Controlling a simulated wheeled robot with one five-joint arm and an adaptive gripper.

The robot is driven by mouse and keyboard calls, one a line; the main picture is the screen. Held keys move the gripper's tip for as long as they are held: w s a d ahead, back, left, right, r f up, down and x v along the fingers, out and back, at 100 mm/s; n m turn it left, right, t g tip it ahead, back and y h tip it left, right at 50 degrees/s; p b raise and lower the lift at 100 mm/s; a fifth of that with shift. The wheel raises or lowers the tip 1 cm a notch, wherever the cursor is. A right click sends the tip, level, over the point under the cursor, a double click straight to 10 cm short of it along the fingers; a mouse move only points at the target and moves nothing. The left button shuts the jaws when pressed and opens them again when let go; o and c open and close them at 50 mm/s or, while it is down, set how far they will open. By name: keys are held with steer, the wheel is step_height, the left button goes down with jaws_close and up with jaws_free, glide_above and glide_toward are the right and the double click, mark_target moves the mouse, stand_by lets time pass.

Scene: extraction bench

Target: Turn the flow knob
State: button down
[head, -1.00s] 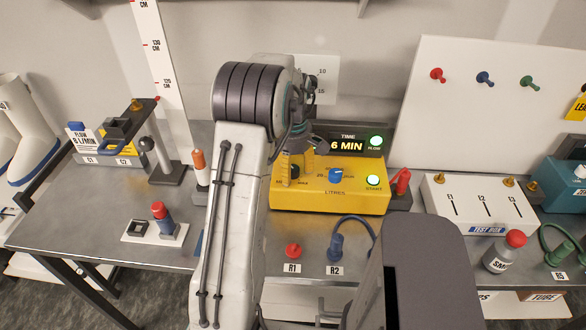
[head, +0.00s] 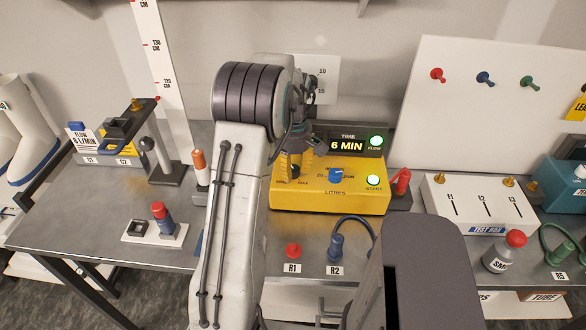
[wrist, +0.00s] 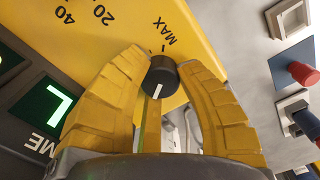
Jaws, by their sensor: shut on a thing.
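The flow knob (wrist: 160,75) is a small black dial with a white line, on the yellow front of the pump box (head: 330,200). In the wrist view it sits between the tips of my gripper's (wrist: 158,72) yellow fingers, which are shut on it. The print MAX and a short tick mark lie just above it. In the head view my gripper (head: 291,172) is at the left of the box front and mostly hides the knob.
A blue knob (head: 336,175) sits right of my gripper on the same box. A display (head: 347,145) reads 6 MIN, with lit green FLOW (head: 376,142) and START (head: 373,181) buttons. A card (head: 83,139) at left reads FLOW 8 L/MIN. A red-topped part (head: 402,181) stands right.

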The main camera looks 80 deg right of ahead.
steer(key=m, duration=0.5)
steer(key=shift+a+f, duration=0.1)
steer(key=m, duration=0.5)
steer(key=shift+m+b, duration=0.3)
steer(key=m, duration=0.5)
steer(key=shift+m, duration=2.5)
steer(key=shift+f, duration=0.1)
steer(key=c, duration=0.8)
jaws_free()
steer(key=shift+r, duration=0.2)
